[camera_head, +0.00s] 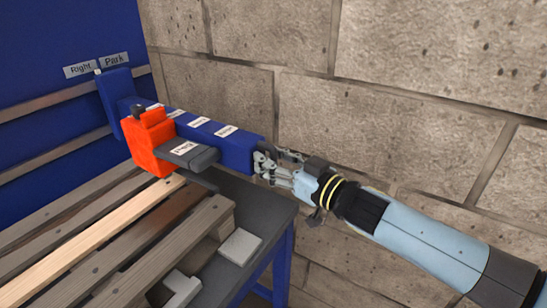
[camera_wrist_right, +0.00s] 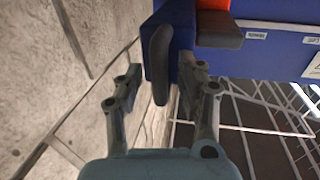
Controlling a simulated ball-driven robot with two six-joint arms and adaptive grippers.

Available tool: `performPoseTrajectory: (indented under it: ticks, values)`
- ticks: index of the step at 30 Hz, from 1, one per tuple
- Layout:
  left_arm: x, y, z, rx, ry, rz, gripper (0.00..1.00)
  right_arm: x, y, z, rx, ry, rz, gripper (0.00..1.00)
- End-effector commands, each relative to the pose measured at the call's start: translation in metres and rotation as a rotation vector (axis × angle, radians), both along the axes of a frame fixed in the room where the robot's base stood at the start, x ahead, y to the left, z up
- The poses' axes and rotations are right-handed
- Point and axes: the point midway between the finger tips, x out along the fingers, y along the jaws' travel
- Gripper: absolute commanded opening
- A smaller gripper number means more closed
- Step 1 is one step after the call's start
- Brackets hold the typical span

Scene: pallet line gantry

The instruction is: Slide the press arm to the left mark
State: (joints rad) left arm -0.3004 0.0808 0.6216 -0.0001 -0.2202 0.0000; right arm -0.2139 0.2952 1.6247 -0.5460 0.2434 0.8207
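The press arm is a long blue beam (camera_head: 226,143) reaching out from the blue back panel, with an orange block (camera_head: 152,143) and a dark grey labelled piece (camera_head: 188,154) on it. Small "Right" (camera_head: 80,69) and "Park" (camera_head: 115,59) signs sit at the panel's edge; I cannot make out a left mark. My right gripper (camera_head: 275,165) is at the beam's near end. In the right wrist view its fingers (camera_wrist_right: 160,82) are open, with a dark rounded handle (camera_wrist_right: 160,50) at the beam end between or just beyond the tips. Contact is unclear. My left gripper is out of view.
A wooden slatted pallet (camera_head: 90,240) lies below the beam on a dark table (camera_head: 262,205) with blue legs. Light grey blocks (camera_head: 240,246) sit near its edge. A stone block wall (camera_head: 400,100) stands close behind and right of my right arm.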

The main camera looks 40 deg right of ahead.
Motion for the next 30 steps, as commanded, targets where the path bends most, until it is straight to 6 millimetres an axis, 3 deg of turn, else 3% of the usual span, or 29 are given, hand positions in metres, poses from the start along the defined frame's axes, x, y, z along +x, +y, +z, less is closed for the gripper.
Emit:
performPoseTrajectory:
  ticks: [3, 12, 30]
  values:
    - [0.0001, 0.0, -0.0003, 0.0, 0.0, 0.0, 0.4, -0.0003, -0.0001, -0.0004, 0.0, 0.0, 0.0, 0.38]
    - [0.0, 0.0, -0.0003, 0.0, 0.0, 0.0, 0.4, -0.0004, -0.0001, 0.0, -0.001, -0.001, 0.0, 0.0]
    - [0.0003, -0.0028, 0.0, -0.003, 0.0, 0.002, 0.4, 0.0016, -0.002, 0.0032, 0.0, -0.007, 0.003, 0.0]
